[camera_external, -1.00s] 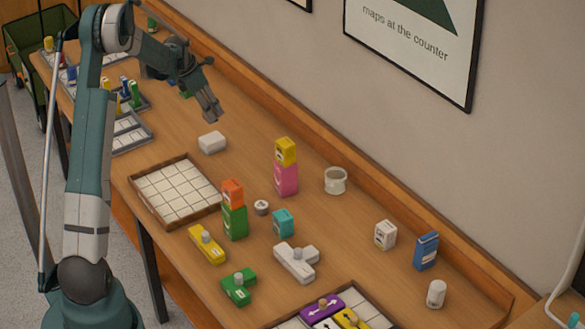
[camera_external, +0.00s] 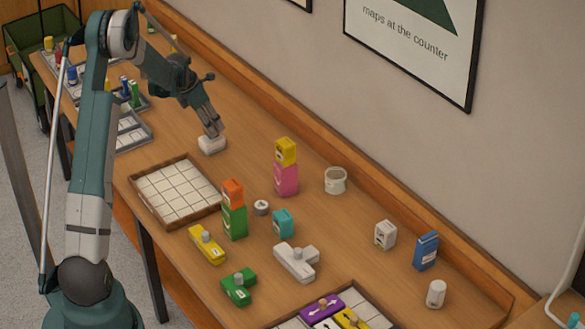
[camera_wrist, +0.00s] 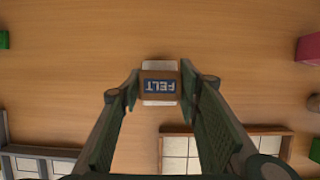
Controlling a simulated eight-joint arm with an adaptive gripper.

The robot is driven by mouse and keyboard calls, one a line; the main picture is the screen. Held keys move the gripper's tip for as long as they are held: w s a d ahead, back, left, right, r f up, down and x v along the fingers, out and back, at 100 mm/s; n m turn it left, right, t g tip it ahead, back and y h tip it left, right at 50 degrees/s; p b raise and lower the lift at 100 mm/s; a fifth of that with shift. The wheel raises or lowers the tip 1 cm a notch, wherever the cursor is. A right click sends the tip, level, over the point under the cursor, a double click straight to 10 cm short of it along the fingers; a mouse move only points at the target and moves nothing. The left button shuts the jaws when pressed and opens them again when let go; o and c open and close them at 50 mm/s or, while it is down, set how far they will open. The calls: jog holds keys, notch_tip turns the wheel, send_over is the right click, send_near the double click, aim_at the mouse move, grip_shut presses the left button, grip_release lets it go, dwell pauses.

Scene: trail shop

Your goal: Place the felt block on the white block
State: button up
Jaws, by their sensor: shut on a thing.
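The felt block (camera_wrist: 160,84) is a small brown block with a blue label reading FELT, seen between my fingertips in the wrist view. My gripper (camera_external: 211,134) is shut on it, with the fingers (camera_wrist: 159,82) on its left and right sides. The white block (camera_external: 211,146) lies on the table directly below my fingertips. In the wrist view its white ends (camera_wrist: 159,65) show above and below the felt block. The felt block is over the white block, very close or touching; I cannot tell which. The external view mostly hides the felt block behind the fingers.
A wood-rimmed grid tray (camera_external: 143,205) lies in front of the white block. A yellow block on a pink block (camera_external: 286,180) and an orange block on a green block (camera_external: 235,222) stand to the right. The tabletop immediately around the white block is clear.

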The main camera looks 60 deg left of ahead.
jog(key=shift+f, duration=0.45)
jog(key=shift+f, duration=0.2)
jog(key=o, duration=0.9)
jog(key=shift+r, duration=0.2)
jog(key=v, duration=1.2)
jog(key=shift+p, duration=0.45)
